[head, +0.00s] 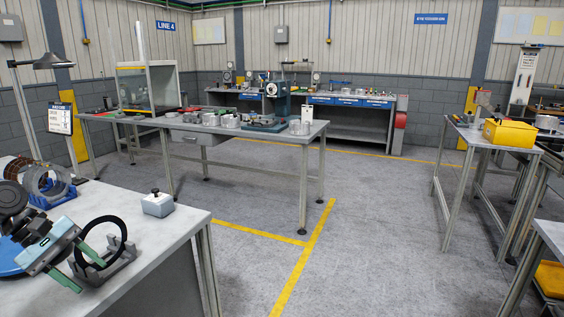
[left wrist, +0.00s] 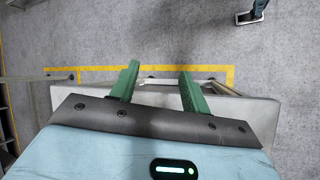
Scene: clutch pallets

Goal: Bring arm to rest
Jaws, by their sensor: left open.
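My left gripper (head: 92,276) is at the lower left of the head view, over the near workbench (head: 168,232). Its two green fingers are spread apart. In the left wrist view the fingers (left wrist: 159,68) are open with nothing held between them; a pale bench edge and the grey floor show beyond. A black ring (head: 124,236) stands upright in a grey cradle (head: 122,262) on the bench; in the picture the fingers overlap it. I cannot tell from the head view how far apart they are. My right gripper is not in view.
A small grey box with a black knob (head: 157,204) sits near the bench's right edge. More rings in a blue holder (head: 52,196) stand at the far left. A second table (head: 262,137) stands behind. The floor (head: 375,230) in the middle is clear.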

